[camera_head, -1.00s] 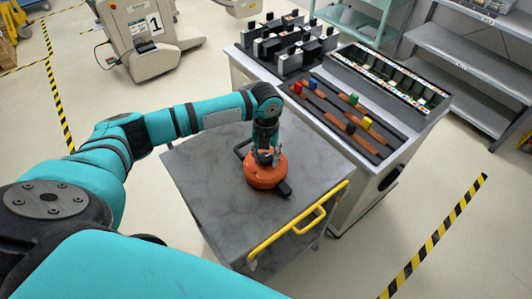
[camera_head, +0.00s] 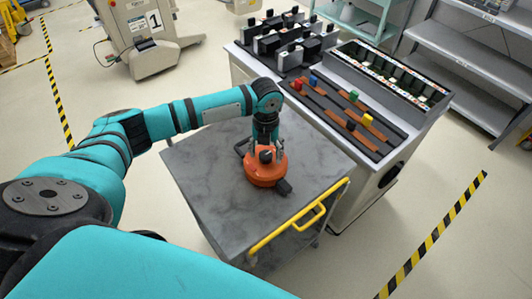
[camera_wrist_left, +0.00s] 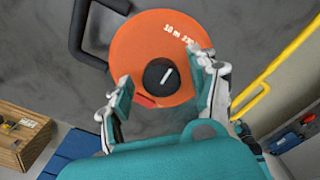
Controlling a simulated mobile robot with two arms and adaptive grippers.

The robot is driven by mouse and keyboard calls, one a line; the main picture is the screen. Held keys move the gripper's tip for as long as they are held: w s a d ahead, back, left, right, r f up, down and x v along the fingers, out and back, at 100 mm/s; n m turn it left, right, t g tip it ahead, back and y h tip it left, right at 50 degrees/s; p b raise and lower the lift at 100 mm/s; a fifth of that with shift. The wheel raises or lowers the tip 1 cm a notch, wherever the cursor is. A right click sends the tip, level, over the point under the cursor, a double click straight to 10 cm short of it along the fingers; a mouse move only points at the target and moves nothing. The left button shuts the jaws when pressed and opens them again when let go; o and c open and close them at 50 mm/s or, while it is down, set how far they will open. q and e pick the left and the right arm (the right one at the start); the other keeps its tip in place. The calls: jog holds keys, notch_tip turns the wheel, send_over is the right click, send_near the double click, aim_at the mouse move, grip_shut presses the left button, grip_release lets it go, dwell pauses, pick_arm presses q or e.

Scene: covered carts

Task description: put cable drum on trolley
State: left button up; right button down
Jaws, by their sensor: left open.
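The orange cable drum (camera_head: 264,171) rests on the grey top of the trolley (camera_head: 205,195), which has a yellow handle. A black knob stands on the drum's upper face, and a black frame shows at its side. My left gripper (camera_head: 266,150) is above the drum with its fingers pointing down. In the left wrist view the drum (camera_wrist_left: 152,48) lies beyond the open fingers of my left gripper (camera_wrist_left: 165,90). The black knob appears between the fingertips, with gaps on both sides. My right gripper is not in view.
A workbench (camera_head: 349,170) with dark holders and coloured pieces stands right behind the trolley. Grey shelves (camera_head: 455,60) are at the back right. A grey machine (camera_head: 150,40) stands at the back left. Bare trolley top surrounds the drum.

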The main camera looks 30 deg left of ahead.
pick_arm(q)
notch_tip(320, 180, up, 11)
jog(key=b, duration=0.2)
jog(key=shift+r, duration=0.15)
dwell(0.4)
